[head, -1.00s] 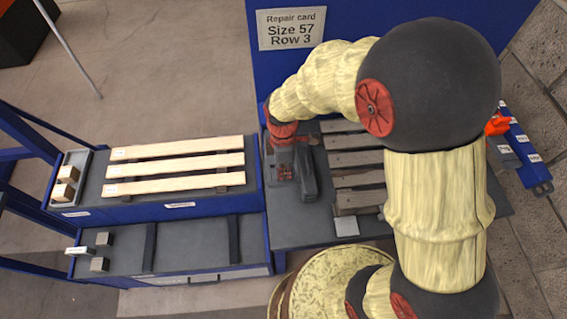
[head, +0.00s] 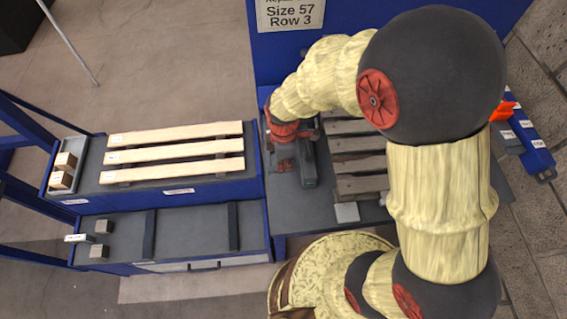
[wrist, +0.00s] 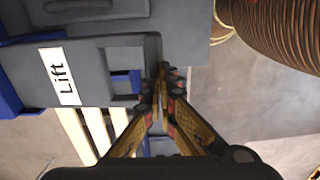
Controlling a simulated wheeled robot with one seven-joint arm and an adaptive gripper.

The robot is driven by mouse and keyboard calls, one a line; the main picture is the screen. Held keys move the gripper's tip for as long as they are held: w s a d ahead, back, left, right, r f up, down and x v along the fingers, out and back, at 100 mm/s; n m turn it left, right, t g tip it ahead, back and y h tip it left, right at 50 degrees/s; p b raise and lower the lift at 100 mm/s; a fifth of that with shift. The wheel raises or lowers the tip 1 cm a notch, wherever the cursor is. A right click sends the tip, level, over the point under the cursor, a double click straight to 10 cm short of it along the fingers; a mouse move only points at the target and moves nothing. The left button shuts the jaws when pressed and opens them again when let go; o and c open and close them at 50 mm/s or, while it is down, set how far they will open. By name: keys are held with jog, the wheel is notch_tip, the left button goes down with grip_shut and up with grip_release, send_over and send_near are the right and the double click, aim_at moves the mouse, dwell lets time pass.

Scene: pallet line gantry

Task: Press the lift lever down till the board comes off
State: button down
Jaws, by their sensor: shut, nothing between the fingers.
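The lift unit (wrist: 95,70) is a dark grey housing with a white "Lift" label in the wrist view. In the head view it is a dark block (head: 308,162) beside the pallet, partly hidden by my wrist. My gripper (wrist: 163,80) is shut and empty, with its fingertips at the housing's right edge; I cannot tell whether they touch the lever. In the head view my gripper (head: 284,155) points down just left of the dark block. The worn grey-brown pallet boards (head: 358,143) lie to the right, partly behind my arm. I cannot tell whether any board is loose.
Three pale new boards (head: 175,155) lie on the left bench, with a tray (head: 53,182) of small blocks at its end. A lower shelf (head: 190,232) stands in front. A blue rack (head: 535,145) is at the right. A repair card (head: 290,13) reads "Size 57 Row 3".

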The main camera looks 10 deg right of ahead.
jog(key=f+t+b, duration=0.1)
jog(key=f+b, duration=0.4)
jog(key=b, duration=0.2)
jog(key=w+f+t+b, duration=0.1)
jog(key=f+t+b, duration=0.1)
jog(key=f+b, duration=0.4)
jog(key=w+f+t+b, duration=0.1)
jog(key=f+t+b, duration=0.1)
jog(key=f+b, duration=0.3)
jog(key=shift+d+f+b, duration=0.1)
jog(key=shift+f+b, duration=0.05)
jog(key=shift+b, duration=1.75)
jog(key=shift+b+x, duration=0.85)
jog(key=shift+x, duration=0.55)
jog(key=shift+w, duration=0.15)
jog(key=shift+f, duration=0.1)
